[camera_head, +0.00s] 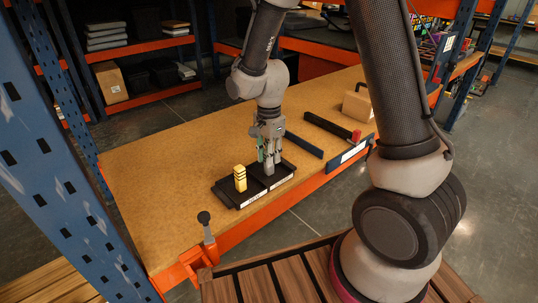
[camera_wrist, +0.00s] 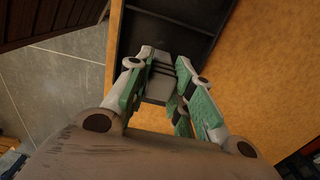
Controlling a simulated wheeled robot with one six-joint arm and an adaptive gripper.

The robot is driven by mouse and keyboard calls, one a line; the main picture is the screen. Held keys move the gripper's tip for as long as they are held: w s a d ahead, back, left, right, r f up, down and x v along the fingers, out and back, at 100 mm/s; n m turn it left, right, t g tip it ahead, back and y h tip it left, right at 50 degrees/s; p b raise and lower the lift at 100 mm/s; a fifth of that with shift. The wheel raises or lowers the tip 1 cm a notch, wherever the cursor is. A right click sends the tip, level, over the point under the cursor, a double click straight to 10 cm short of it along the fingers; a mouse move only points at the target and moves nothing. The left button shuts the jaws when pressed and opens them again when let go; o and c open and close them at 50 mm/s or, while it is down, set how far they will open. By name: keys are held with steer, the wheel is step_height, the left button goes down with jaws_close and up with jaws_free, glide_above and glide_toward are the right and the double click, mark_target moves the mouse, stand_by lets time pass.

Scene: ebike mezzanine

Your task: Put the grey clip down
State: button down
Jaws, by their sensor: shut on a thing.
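The grey clip (camera_wrist: 158,82) is a small grey block held between the fingertips of my gripper (camera_wrist: 160,75) in the wrist view. My gripper (camera_head: 267,158) is shut on it in the head view, pointing down over the right part of a black tray (camera_head: 231,204). The clip (camera_head: 269,170) shows at the fingertips, low over the tray. Whether it touches the tray floor, I cannot tell. The tray also shows in the wrist view (camera_wrist: 150,27), beneath the gripper.
A yellow block with dark stripes (camera_head: 240,179) stands in the tray's left part. A dark bar (camera_head: 304,145), a red-ended tool (camera_head: 332,127) and a cardboard box (camera_head: 357,106) lie to the right. An orange clamp (camera_head: 200,258) sits at the front edge. The bench's left area is clear.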

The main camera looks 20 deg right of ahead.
steer(key=shift+f, duration=0.1)
steer(key=c, duration=1.3)
jaws_free()
steer(key=shift+o, duration=0.2)
step_height(320, 180, up, 12)
steer(key=s+d+r+n+t, duration=0.2)
steer(key=s+d+r+n, duration=0.4)
steer(key=s+d+r, duration=0.3)
steer(key=s+d+r+n+t, duration=0.1)
steer(key=s+d+n, duration=0.2)
steer(key=s, duration=0.3)
steer(key=s+d+r+n+t, duration=0.1)
steer(key=s+d+r+n, duration=0.1)
steer(key=s, duration=0.4)
steer(key=d+n, duration=0.1)
steer(key=n, duration=0.1)
steer(key=shift+d+n, duration=0.15)
steer(key=shift+n, duration=0.15)
